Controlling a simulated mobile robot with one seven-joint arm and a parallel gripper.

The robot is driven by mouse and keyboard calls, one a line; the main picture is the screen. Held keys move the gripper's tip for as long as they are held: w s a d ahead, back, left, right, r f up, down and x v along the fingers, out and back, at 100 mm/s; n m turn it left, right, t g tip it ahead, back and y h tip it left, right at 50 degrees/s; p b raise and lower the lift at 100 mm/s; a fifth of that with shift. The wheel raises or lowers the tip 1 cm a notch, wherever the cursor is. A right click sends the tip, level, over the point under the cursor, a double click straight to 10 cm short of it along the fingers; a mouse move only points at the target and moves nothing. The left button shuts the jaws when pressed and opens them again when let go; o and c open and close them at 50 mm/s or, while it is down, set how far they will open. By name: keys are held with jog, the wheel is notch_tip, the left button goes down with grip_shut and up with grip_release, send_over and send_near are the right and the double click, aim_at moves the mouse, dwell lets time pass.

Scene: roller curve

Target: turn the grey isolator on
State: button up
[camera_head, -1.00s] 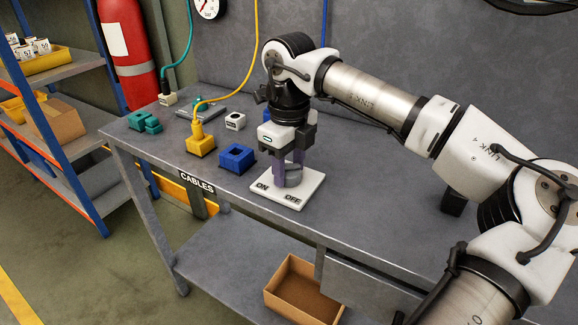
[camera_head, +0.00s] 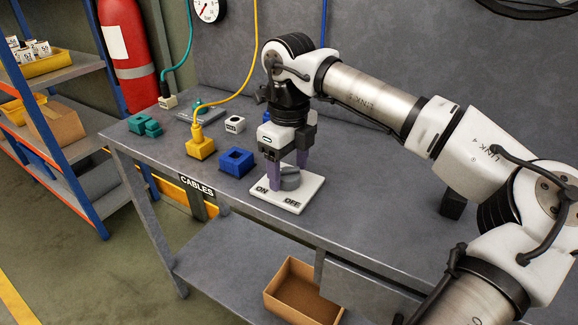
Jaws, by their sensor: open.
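The grey isolator knob (camera_head: 291,180) sits on a white square plate (camera_head: 296,201) near the front edge of the bench. The plate is marked ON at its left corner and OFF at its front right. My gripper (camera_head: 289,174) points down over the knob with its purple fingers apart. One finger stands at the knob's left side and the other behind it at the upper right. Whether either finger touches the knob I cannot tell. The gripper partly hides the knob, and which mark it points to is not clear.
Left of the plate on the bench are a blue socket block (camera_head: 237,162), a yellow connector (camera_head: 200,147) with a yellow cable, a white block (camera_head: 235,124) and teal blocks (camera_head: 145,125). An open cardboard box (camera_head: 302,290) stands below.

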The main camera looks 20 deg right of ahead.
aim_at(289, 169)
notch_tip(289, 169, up, 13)
jog(key=p, duration=0.9)
